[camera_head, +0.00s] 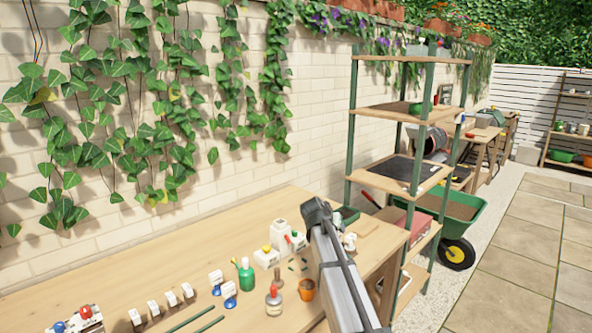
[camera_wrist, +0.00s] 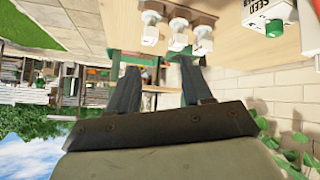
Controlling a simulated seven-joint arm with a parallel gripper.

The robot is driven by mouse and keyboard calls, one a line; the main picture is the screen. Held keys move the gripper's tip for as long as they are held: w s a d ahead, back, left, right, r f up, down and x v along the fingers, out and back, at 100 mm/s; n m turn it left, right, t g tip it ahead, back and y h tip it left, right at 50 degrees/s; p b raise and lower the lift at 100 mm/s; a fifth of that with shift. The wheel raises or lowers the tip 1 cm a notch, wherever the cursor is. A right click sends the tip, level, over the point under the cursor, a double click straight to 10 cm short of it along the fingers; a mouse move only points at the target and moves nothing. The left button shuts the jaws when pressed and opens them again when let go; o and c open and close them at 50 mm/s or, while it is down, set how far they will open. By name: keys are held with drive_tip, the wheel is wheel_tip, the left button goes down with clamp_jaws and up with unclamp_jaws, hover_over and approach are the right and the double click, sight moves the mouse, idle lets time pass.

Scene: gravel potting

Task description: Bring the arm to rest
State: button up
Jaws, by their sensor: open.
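My gripper (camera_wrist: 158,78) shows in the wrist view, its two dark fingers spread apart with nothing held between them. That view is upside down, with the sky low and the bench top (camera_wrist: 105,12) along the top. In the head view my arm rises from the lower edge over the right part of the wooden bench (camera_head: 182,250); I cannot make out the fingers there. The arm hides part of the bench and what stands behind it.
A green spray bottle (camera_head: 246,273), a terracotta pot (camera_head: 307,289) and white containers (camera_head: 281,236) stand near my arm. A tall shelf rack (camera_head: 408,110) stands right of the bench, a green wheelbarrow (camera_head: 455,215) beyond it. The bench's left back is clear.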

drive_tip(key=d+f+h, duration=0.1)
drive_tip(key=d+f, duration=0.2)
drive_tip(key=d, duration=0.7)
drive_tip(key=d+f+h, duration=0.1)
drive_tip(key=d+f, duration=0.2)
drive_tip(key=d, duration=0.8)
drive_tip(key=s+d+f+g, duration=0.1)
drive_tip(key=s+d+f, duration=0.2)
drive_tip(key=f, duration=0.3)
drive_tip(key=s+a+f+n+g+y, duration=0.15)
drive_tip(key=s+a+f, duration=0.25)
drive_tip(key=s+f, duration=0.65)
drive_tip(key=s+a+f+g+y, duration=0.1)
drive_tip(key=s+a+f+g, duration=0.2)
drive_tip(key=s+f, duration=0.75)
drive_tip(key=s+a+f+g+y, duration=0.2)
drive_tip(key=s+a+f+g, duration=0.15)
drive_tip(key=s+f, duration=0.75)
drive_tip(key=s+a+f+g, duration=0.2)
drive_tip(key=s+a+f, duration=0.1)
drive_tip(key=s, duration=0.7)
drive_tip(key=s+a+f+n+g+y, duration=0.1)
drive_tip(key=s+a+f+g, duration=0.1)
drive_tip(key=s, duration=0.9)
drive_tip(key=s+a+f+g+y, duration=0.1)
drive_tip(key=s+a+f, duration=0.3)
drive_tip(key=s, duration=0.6)
drive_tip(key=shift+s+f+g, duration=0.15)
drive_tip(key=shift+f+g, duration=0.25)
drive_tip(key=shift+f, duration=0.55)
